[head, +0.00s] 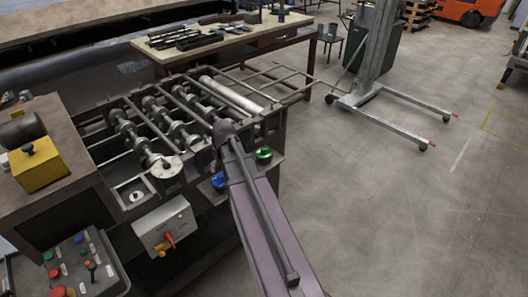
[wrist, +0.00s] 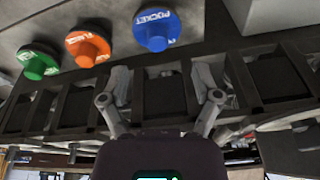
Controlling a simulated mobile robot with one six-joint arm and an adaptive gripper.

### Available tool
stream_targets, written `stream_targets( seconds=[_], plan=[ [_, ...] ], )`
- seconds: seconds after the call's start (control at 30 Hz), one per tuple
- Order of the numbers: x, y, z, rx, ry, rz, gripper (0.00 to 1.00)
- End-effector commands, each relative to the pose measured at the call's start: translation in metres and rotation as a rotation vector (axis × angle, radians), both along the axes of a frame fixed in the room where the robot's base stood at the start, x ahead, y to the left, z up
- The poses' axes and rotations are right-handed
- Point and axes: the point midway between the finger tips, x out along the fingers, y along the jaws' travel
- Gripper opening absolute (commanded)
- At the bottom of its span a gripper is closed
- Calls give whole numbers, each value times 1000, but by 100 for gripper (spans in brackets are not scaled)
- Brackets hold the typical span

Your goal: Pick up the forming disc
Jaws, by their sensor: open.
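Three round coloured discs with white lettering sit in a row on a grey surface in the wrist view: green (wrist: 38,62), orange (wrist: 88,46) and blue (wrist: 157,28). The blue one reads "POCKET". I cannot tell which of them, if any, is the forming disc. In the head view a blue one (head: 218,181) and a green one (head: 264,154) show on the machine's front; my arm hides the space between them. My gripper (wrist: 160,88) is open and empty, its fingers apart from the discs. In the head view I cannot make out its fingers.
The forming machine (head: 190,115) carries several shafts with rollers, and a silver round plate (head: 165,167) at one end. A grey switch box (head: 167,228) and a button panel (head: 80,265) stand at the lower left. A workbench (head: 240,40) is behind.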

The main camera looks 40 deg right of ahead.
Motion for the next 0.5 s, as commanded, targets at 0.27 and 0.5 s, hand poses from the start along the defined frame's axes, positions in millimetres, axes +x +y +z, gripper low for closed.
stream_targets(
  seconds=[0.27,0.5],
  plan=[
    [17,-114,24,-20,-79,-65,81],
    [14,-196,38,-47,-134,-109,81]
  ],
)
